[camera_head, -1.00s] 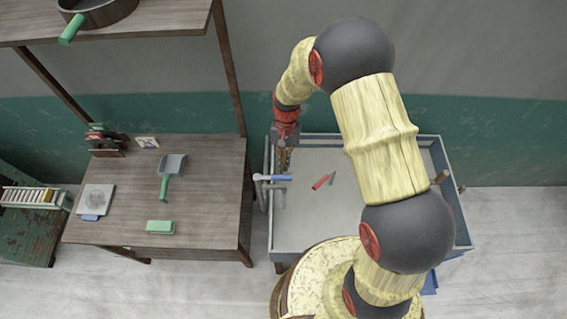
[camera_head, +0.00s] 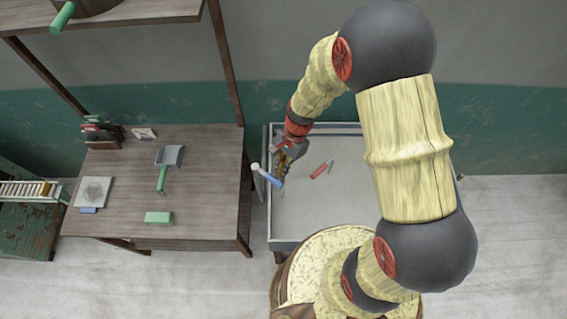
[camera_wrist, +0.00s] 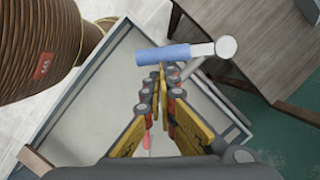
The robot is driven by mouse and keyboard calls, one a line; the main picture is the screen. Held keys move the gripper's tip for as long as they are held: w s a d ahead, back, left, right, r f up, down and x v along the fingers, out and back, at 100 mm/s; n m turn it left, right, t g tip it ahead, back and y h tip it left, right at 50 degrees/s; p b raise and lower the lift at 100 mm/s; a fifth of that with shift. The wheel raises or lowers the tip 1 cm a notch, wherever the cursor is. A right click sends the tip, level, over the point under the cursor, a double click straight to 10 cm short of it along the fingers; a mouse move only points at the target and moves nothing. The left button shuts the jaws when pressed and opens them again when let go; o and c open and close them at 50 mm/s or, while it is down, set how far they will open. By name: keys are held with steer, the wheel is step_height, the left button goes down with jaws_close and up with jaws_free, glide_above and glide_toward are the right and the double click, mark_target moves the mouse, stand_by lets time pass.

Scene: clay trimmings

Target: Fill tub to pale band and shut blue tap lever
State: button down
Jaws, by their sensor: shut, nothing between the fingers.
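The blue tap lever (camera_head: 267,177) sits at the left edge of a grey rectangular basin, slanting down to the right. In the wrist view the lever (camera_wrist: 165,55) lies across just beyond my fingertips, its pale round pivot to the right. My gripper (camera_head: 281,171) is shut and empty beside the lever, over the basin's left side. In the wrist view my gripper (camera_wrist: 163,70) points at the lever; I cannot tell if they touch. The grey basin (camera_head: 350,205) may be the tub; no pale band or water level is clear. My arm hides its right part.
A red piece (camera_head: 320,170) and a small grey piece lie in the basin. Left of it, a wooden table (camera_head: 210,185) holds a scoop with a green handle (camera_head: 161,178), a green block (camera_head: 158,217) and a pale slab (camera_head: 93,191). A shelf overhangs the table.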

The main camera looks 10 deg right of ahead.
mark_target(274, 183)
steer(key=s+m, duration=0.1)
steer(key=s+a+m, duration=0.1)
steer(key=shift+s+a+m+t, duration=0.1)
steer(key=shift+a+m+t, duration=0.2)
steer(key=shift+m+t, duration=0.1)
steer(key=a+m, duration=0.1)
steer(key=s+m, duration=0.1)
steer(key=shift+s+a+m+t+y, duration=0.2)
steer(key=shift+a+m+t+y, duration=0.1)
steer(key=shift+a+t, duration=0.1)
steer(key=shift+s+a+m+t, duration=0.15)
steer(key=shift+s+a+m, duration=0.15)
steer(key=shift+a+m, duration=0.4)
steer(key=shift+s+a+m+t, duration=0.15)
steer(key=shift+s+a+m, duration=0.15)
steer(key=shift+a+m, duration=0.35)
steer(key=shift+a, duration=0.2)
